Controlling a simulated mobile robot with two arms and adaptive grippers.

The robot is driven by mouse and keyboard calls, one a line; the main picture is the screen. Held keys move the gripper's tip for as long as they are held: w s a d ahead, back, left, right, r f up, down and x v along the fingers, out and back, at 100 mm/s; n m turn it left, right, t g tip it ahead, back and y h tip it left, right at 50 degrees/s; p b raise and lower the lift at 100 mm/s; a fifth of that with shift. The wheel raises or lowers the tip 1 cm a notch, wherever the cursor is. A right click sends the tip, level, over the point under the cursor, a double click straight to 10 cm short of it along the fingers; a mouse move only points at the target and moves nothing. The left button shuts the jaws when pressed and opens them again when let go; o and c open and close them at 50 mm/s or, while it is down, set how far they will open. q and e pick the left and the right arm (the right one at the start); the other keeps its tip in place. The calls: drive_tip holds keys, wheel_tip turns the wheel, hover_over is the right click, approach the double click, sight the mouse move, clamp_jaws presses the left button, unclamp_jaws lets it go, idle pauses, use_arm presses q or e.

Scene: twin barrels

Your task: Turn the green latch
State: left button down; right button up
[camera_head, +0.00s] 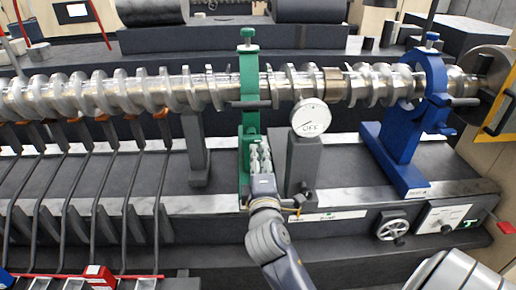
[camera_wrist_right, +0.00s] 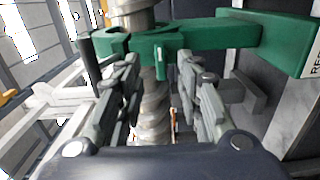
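A green stand (camera_head: 249,90) holds the long metal shaft (camera_head: 150,92) and has a green knob (camera_head: 249,34) on top. A dark bar crosses it at shaft height. My right gripper (camera_head: 260,158) is upright in front of the stand's lower part, below the shaft. In the right wrist view the green stand (camera_wrist_right: 225,35) runs across the top, with a small green tab (camera_wrist_right: 160,62) between my spread fingers (camera_wrist_right: 165,105). The fingers are open, with no object clearly held. I cannot tell whether they touch the green part. My left gripper is not in view.
A round dial gauge (camera_head: 310,118) on a grey post stands close to the right of my gripper. A blue stand (camera_head: 398,135) holds the shaft further right. Several dark curved bars fill the left, and a handwheel (camera_head: 392,229) is on the front.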

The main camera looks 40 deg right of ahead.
drive_tip(key=shift+v, duration=1.1)
